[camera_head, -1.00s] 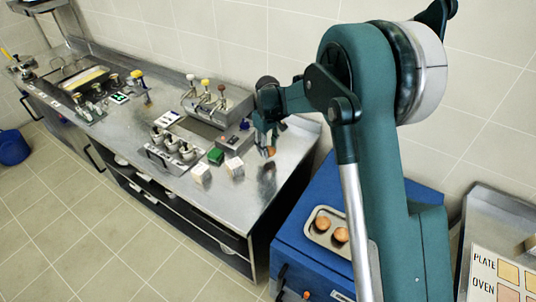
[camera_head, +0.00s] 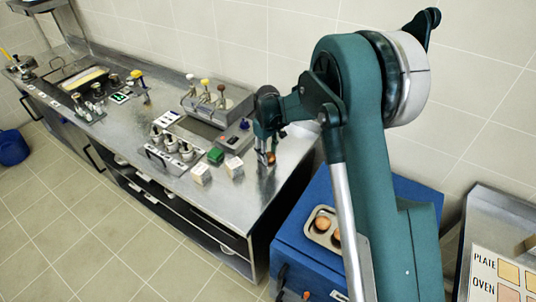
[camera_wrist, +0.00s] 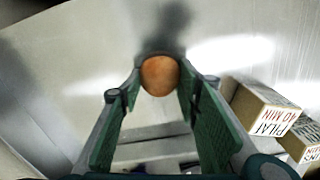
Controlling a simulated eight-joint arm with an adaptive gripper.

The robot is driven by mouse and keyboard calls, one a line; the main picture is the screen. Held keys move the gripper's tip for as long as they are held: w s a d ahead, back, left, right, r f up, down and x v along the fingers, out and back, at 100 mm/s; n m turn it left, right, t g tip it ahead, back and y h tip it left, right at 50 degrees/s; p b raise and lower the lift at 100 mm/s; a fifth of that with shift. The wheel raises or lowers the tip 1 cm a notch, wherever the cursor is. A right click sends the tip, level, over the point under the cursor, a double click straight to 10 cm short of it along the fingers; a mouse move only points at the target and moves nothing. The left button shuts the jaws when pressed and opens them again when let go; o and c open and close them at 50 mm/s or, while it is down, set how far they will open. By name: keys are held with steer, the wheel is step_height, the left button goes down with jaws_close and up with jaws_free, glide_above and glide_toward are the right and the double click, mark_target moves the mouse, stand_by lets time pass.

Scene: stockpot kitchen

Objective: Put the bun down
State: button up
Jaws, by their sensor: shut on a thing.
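My gripper (camera_head: 268,158) is over the right end of the steel counter (camera_head: 262,192), with its fingers pointing down. It is shut on a round brown bun (camera_head: 271,159). The wrist view shows the bun (camera_wrist: 160,75) between the far ends of the two green finger pads (camera_wrist: 160,92). The bun is very close to the counter top; I cannot tell whether it touches it.
Two small labelled boxes (camera_head: 201,174) (camera_head: 234,167) stand left of my gripper; they also show at right in the wrist view (camera_wrist: 264,108). A green block (camera_head: 215,156) is near them. A tray (camera_head: 310,236) with more buns sits on a blue cabinet. Counter around the bun is bare.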

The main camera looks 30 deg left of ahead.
steer(key=shift+f, duration=0.2)
steer(key=o, duration=0.9)
steer(key=shift+r, duration=0.1)
steer(key=shift+c, duration=0.2)
steer(key=shift+r, duration=0.1)
step_height(320, 180, up, 12)
steer(key=shift+p, duration=0.3)
steer(key=shift+d+r, duration=0.1)
stand_by(0.3)
